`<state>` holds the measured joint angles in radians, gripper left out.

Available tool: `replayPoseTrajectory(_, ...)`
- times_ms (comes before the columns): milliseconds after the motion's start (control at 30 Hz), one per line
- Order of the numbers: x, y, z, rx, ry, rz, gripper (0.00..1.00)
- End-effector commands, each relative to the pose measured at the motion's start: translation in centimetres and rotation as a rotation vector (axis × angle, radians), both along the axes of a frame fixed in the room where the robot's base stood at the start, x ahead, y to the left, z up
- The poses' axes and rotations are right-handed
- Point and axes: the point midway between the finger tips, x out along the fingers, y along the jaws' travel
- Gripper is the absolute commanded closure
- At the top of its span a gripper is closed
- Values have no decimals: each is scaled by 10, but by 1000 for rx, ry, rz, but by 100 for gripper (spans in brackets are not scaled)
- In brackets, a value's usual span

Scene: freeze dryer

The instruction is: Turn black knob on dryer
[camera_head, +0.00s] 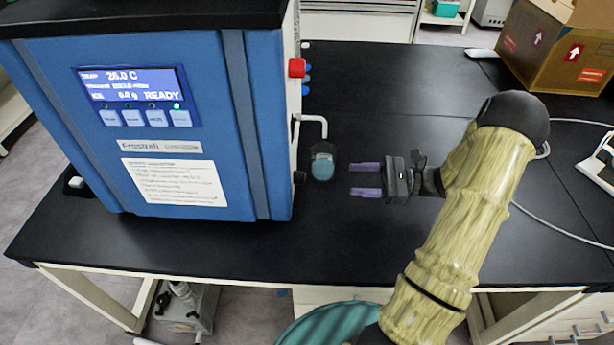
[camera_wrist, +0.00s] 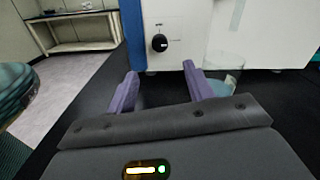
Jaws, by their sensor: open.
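The blue and white freeze dryer (camera_head: 205,150) stands on the black bench at the left in the head view. Its black knob (camera_wrist: 159,43) is on the white side panel in the wrist view, ahead of my gripper and slightly above its fingers. In the head view the knob (camera_head: 299,178) shows as a small dark piece low on the dryer's right side. My gripper (camera_head: 365,180) is open and empty, to the right of the knob and apart from it. Its purple fingers (camera_wrist: 160,88) point toward the white panel in the wrist view.
A flask (camera_head: 322,163) hangs or stands below a white pipe beside the dryer, between the panel and my fingers in the head view. It also shows right of my fingers in the wrist view (camera_wrist: 228,72). A cardboard box (camera_head: 555,50) and cables lie at the bench's right.

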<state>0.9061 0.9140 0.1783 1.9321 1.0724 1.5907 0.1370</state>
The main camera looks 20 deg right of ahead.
Motion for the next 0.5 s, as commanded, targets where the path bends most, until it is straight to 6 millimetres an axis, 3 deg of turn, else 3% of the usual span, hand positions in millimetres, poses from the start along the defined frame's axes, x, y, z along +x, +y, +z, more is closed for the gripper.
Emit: replayPoseTrajectory(500, 28, 90, 1, 0, 0, 5, 48)
